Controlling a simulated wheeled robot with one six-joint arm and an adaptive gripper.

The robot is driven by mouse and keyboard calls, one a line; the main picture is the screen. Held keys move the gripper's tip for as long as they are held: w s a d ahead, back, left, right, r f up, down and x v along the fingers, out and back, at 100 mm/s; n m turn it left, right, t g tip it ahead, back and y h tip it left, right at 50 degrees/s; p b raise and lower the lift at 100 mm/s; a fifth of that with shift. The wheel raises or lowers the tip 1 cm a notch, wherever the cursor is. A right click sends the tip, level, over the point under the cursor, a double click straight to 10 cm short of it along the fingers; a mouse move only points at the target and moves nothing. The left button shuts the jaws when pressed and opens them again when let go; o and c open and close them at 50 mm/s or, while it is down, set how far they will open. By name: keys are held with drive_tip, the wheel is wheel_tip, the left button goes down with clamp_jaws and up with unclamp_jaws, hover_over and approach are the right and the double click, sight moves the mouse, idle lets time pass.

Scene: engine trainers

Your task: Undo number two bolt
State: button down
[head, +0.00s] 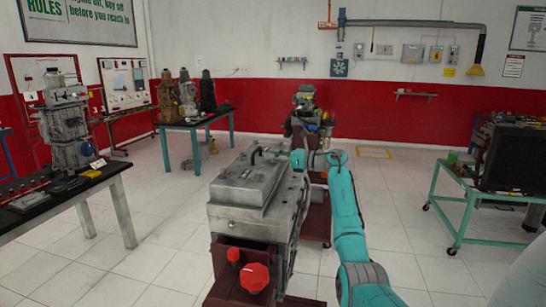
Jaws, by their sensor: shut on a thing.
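A grey engine (250,196) with a large metal cover stands in the middle of the head view, on a dark red stand (232,285). My teal arm rises along its right side and bends left at the top. The arm's last visible teal part is at the far right corner of the engine cover. My gripper's fingers cannot be made out there; the engine and arm seem to hide them. No numbered bolt can be made out. A curved dark pipe or handle (256,152) shows at the cover's far end.
A red knob (256,277) sticks out at the engine's near end. Another engine (306,118) on a stand is behind. Tables with engine parts stand at left (119,167) and back left (202,122). A teal wheeled cart (464,205) is at right. The floor between is clear.

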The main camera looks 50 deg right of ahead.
drive_tip(key=shift+f, duration=0.1)
drive_tip(key=c, duration=1.1)
unclamp_jaws()
drive_tip(key=shift+o, duration=0.2)
drive_tip(key=shift+v, duration=3.7)
